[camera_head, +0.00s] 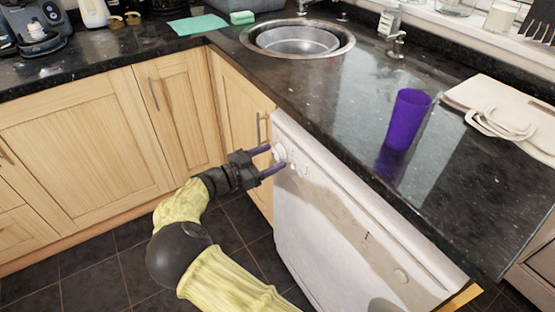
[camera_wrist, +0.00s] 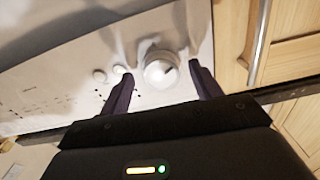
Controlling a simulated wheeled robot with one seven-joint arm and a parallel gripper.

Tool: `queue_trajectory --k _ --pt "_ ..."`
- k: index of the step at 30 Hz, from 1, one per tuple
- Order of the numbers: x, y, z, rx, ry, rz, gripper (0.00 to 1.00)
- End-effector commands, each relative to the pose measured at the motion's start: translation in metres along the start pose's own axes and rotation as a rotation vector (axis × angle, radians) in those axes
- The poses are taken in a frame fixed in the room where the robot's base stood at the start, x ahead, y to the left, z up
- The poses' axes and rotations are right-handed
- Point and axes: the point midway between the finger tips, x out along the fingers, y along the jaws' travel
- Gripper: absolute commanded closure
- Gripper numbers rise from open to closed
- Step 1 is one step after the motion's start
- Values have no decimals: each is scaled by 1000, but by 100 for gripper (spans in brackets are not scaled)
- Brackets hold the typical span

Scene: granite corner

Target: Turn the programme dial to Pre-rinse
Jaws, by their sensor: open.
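The white dishwasher (camera_head: 335,215) stands under the counter, with its control panel along the top of its front. The round white programme dial (camera_head: 280,153) is at the panel's left end in the head view. My gripper (camera_head: 272,160) is open in front of the panel. In the wrist view its two purple fingers (camera_wrist: 160,88) stand on either side of the dial, with gaps visible; whether they touch it I cannot tell.
Two small white buttons (camera_wrist: 119,69) sit beside the dial, close to one finger. A cabinet handle (camera_head: 259,130) is just left of the panel. A purple cup (camera_head: 408,118) and a pale bag (camera_head: 505,112) rest on the dark counter (camera_head: 335,110) above. The sink (camera_head: 298,40) is behind.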

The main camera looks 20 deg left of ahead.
Motion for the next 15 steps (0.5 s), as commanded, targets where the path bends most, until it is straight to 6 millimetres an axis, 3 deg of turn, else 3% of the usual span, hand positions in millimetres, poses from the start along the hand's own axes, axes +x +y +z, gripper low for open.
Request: queue_trajectory --k 11,15 --pt "7 0 0 1 0 -2 36" --pt "7 0 0 1 0 -1 62"
